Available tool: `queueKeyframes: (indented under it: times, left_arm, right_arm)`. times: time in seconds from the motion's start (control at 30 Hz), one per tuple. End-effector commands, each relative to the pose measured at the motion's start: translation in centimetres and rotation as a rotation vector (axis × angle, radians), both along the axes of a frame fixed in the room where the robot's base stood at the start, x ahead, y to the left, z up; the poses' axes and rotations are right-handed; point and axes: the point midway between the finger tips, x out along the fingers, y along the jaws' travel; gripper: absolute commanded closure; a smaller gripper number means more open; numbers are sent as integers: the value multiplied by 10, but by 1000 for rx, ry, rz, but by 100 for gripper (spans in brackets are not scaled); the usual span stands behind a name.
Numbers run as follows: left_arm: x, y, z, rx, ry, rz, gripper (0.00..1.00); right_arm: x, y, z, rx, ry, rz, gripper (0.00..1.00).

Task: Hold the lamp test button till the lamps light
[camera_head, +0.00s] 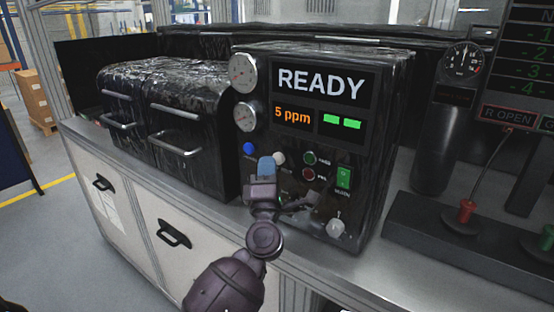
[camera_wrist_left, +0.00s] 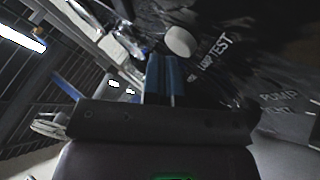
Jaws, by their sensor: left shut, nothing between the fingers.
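The black test unit (camera_head: 383,105) stands on the bench, its screen showing READY, 5 ppm and two green bars. A white round button (camera_head: 279,158) is on its front panel. In the left wrist view the white button (camera_wrist_left: 180,41) sits beside the words LAMP TEST. My left gripper (camera_head: 266,166) is shut and empty, its blue fingertips just left of the white button in the head view. In the left wrist view the fingertips (camera_wrist_left: 164,62) look close below the button; I cannot tell if they touch. A green lamp (camera_head: 309,158) and a red lamp (camera_head: 308,175) look dark.
A blue button (camera_head: 249,149) is left of my fingertips. A green rocker switch (camera_head: 344,177) and a pale knob (camera_head: 336,228) are on the panel's right. Two gauges (camera_head: 243,73) line its left edge. A black handled box (camera_head: 165,110) stands to the left.

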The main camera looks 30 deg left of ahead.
Motion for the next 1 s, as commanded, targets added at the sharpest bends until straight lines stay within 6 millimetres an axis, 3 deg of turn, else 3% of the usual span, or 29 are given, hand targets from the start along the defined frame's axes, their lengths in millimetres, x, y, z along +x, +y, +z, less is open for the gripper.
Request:
queueKeyframes:
  times: [0.5, 1.0]
  left_arm:
    - [4, 0, 0, 0, 0, 0, 100]
    - [8, -1, 0, 0, -1, 0, 100]
  right_arm:
    - [-12, -2, -9, -1, 28, -6, 57]
    - [-2, -1, -1, -2, 6, -1, 57]
